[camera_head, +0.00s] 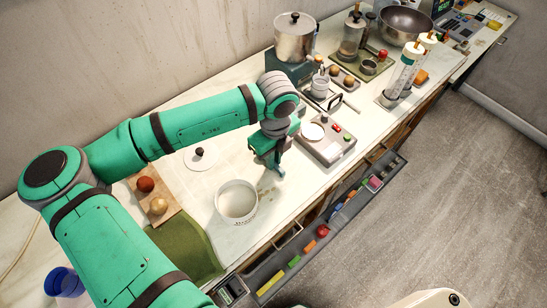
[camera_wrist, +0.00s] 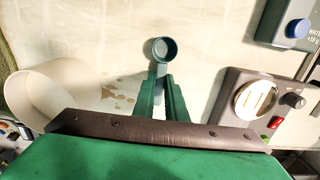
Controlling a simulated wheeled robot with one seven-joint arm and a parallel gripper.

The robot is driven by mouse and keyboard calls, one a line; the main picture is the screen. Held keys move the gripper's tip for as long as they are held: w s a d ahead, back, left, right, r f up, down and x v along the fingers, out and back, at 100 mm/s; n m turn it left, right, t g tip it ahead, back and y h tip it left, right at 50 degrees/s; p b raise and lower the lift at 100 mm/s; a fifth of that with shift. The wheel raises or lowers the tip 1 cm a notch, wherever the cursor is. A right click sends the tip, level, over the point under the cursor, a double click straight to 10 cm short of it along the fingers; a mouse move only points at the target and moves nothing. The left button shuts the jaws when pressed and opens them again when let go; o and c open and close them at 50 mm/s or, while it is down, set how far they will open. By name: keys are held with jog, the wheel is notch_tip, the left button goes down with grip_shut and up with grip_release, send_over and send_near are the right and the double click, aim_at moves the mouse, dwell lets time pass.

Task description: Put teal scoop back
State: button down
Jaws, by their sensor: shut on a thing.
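The teal scoop (camera_wrist: 160,52) is a small round cup on a short handle, with its cup toward the top of the wrist view. My gripper (camera_wrist: 161,88) is shut on its handle. In the head view the green gripper (camera_head: 269,158) hangs above the counter, and a pale blue bit of the scoop (camera_head: 280,173) shows below it. The scoop appears held above the bare counter, right of the white round tub (camera_head: 237,202) and left of the grey device (camera_head: 327,142). The tub (camera_wrist: 50,95) also shows at the left of the wrist view.
A white lid with a dark knob (camera_head: 200,155) lies behind the tub. A board (camera_head: 175,200) with two balls and a green cloth (camera_head: 185,250) are at left. A metal pot (camera_head: 295,37), jars and racks stand behind. A tool rail (camera_head: 280,270) runs along the front edge.

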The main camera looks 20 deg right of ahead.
jog(key=shift+f, duration=0.1)
jog(key=c, duration=2)
grip_release()
jog(key=shift+o, duration=1)
jog(key=shift+s, duration=0.15)
notch_tip(320, 180, up, 12)
